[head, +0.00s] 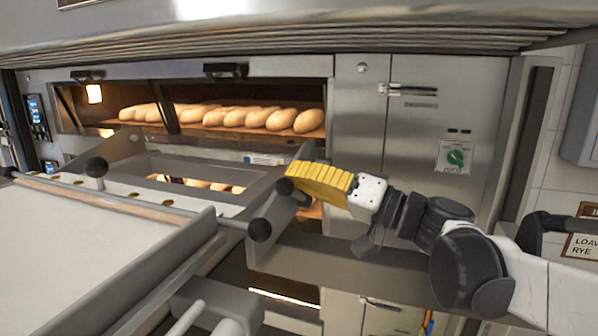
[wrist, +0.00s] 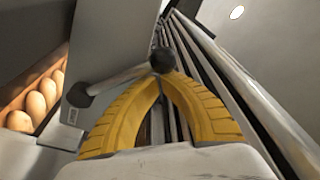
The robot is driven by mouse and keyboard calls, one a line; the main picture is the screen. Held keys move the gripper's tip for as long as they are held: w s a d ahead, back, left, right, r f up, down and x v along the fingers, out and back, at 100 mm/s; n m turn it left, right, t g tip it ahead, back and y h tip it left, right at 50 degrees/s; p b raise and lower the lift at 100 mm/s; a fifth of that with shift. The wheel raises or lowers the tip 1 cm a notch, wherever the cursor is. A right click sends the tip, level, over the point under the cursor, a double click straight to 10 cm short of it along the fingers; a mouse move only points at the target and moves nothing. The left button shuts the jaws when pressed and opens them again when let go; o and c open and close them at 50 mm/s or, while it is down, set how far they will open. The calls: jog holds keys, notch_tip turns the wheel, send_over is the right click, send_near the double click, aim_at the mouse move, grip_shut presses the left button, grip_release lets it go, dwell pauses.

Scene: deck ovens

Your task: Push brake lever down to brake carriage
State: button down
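The brake lever shows in the wrist view as a pale rod (wrist: 122,78) ending in a black ball knob (wrist: 162,60). In the head view, a black knob (head: 285,187) sits at the left end of my gripper, partly hidden by it. My gripper (head: 292,175) has yellow ribbed fingers and points left, beside the carriage's near right corner. In the wrist view, the fingertips (wrist: 160,76) come together right at the knob. They look shut, with nothing clearly held between them; whether they touch the knob is unclear. The carriage (head: 110,225) has a pale flat top.
The deck oven (head: 200,75) holds several loaves behind its glass. Another black knob (head: 259,229) ends the carriage's long bar, close to my gripper. A further knob (head: 96,166) stands farther left. A steel panel with a green dial (head: 456,157) is at right.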

aim_at(292, 191)
jog(key=shift+s+a+f+n+g+b, duration=0.2)
jog(key=shift+s+f+n+b, duration=0.25)
jog(key=shift+f, duration=0.2)
jog(key=shift+s+a+f+n+g+b, duration=0.15)
jog(key=shift+s+f+n+b, duration=0.15)
jog(key=shift+s+f+n, duration=0.3)
jog(key=shift+w, duration=0.1)
jog(key=shift+w+r, duration=0.2)
jog(key=shift+r, duration=0.15)
jog(key=shift+w+d+r+p, duration=0.1)
jog(key=shift+w+r+p, duration=0.25)
jog(key=shift+r+p, duration=0.25)
jog(key=shift+w+r+p, duration=0.35)
jog(key=shift+r+p, duration=0.1)
jog(key=shift+r, duration=0.2)
jog(key=b+v, duration=0.1)
jog(key=v, duration=0.9)
jog(key=shift+w+f+b, duration=0.2)
jog(key=shift+b, duration=0.15)
